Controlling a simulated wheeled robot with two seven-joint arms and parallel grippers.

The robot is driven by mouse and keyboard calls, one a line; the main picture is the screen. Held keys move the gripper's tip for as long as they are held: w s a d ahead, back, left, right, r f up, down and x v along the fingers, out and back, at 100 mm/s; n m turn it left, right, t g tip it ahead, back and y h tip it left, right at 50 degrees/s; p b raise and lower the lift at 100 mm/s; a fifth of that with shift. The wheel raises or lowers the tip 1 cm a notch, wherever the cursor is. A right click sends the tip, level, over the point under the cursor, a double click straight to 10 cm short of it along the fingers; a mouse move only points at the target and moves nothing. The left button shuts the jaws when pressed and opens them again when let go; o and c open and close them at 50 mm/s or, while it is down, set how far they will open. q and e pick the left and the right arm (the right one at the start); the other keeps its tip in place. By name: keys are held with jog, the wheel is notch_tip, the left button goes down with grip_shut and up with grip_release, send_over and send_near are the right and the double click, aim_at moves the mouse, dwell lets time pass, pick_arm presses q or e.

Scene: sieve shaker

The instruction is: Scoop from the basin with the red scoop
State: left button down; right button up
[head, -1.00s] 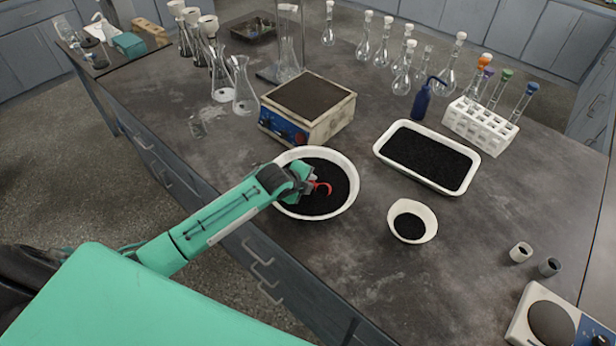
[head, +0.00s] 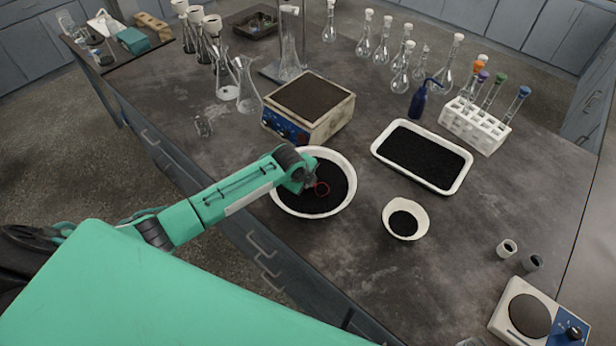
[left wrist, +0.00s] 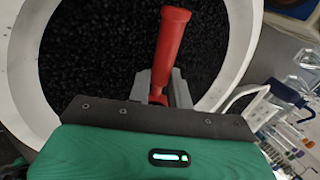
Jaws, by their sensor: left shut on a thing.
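The basin (head: 348,172) is a round white bowl holding black granules, near the front edge of the bench. My left gripper (head: 311,183) is over the basin's inside, shut on the red scoop (head: 322,189). In the left wrist view, the scoop's red handle (left wrist: 170,45) sticks out from between the fingers (left wrist: 162,88), with black granules and the white rim around it. The scoop's bowl is mostly hidden or sunk in the granules; I cannot tell how full it is. My right gripper is not in view.
A small white bowl (head: 420,208) with black granules is to the right. A white tray (head: 462,181) of granules lies behind it. A hotplate (head: 325,125) stands close behind the basin. Glass flasks and a tube rack (head: 487,138) stand farther back.

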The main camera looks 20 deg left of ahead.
pick_arm(q)
jog(key=shift+w+r+g+y+p, duration=0.25)
jog(key=shift+r+g+p, duration=0.4)
jog(key=shift+g+p, duration=0.45)
jog(key=shift+w+d+t, duration=0.1)
jog(key=shift+t, duration=0.4)
jog(key=shift+w+r+t, duration=0.2)
jog(key=shift+w+t, duration=0.05)
jog(key=shift+t, duration=0.05)
jog(key=shift+w+d+r, duration=0.1)
jog(key=shift+w+r, duration=0.05)
jog(key=shift+r, duration=0.4)
jog(key=shift+w+r+g+p, duration=0.1)
jog(key=shift+r+g+p, duration=0.3)
jog(key=shift+p, duration=0.5)
jog(key=shift+w+d+r+g+p, duration=0.1)
jog(key=shift+w+r+g+p, duration=0.1)
jog(key=shift+r+g+p, duration=0.3)
jog(key=shift+w+r+g+y+p, duration=0.15)
jog(key=shift+r+g+y+p, duration=0.2)
jog(key=shift+r+g+p, duration=0.55)
jog(key=shift+f, duration=0.2)
